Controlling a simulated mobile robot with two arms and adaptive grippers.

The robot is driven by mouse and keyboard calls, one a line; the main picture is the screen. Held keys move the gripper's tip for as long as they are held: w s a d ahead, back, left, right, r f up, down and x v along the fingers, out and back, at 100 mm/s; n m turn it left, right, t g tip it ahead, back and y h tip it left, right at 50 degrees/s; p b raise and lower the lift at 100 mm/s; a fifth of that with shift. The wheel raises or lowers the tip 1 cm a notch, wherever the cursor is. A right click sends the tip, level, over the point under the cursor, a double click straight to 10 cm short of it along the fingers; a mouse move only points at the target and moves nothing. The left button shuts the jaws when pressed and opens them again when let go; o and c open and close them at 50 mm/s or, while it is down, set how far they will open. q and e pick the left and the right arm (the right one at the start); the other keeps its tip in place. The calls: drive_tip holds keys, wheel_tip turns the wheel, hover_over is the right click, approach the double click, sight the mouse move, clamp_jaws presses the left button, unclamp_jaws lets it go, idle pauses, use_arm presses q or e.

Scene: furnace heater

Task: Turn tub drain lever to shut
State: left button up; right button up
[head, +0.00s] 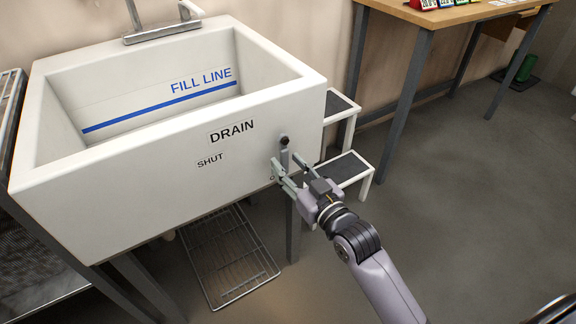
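The white tub (120,200) stands at the left of the head view, with "DRAIN" and "SHUT" printed on its front and a blue fill line inside. The drain lever (284,152) is a small grey bar at the right end of the tub's front, with a dark round pivot at its top. It hangs roughly straight down from the pivot. My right gripper (286,168) is at the lever, its fingers spread apart on either side of its lower part. Whether a finger touches the lever cannot be told. My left gripper is not in view.
A white step stool (362,180) with dark treads stands right behind the gripper. A wire rack (232,258) lies low under the tub. A wooden-topped table (455,14) is at the back right.

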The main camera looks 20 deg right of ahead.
drive_tip(key=shift+w+a, duration=0.15)
drive_tip(key=shift+w, duration=0.25)
clamp_jaws()
idle(0.7)
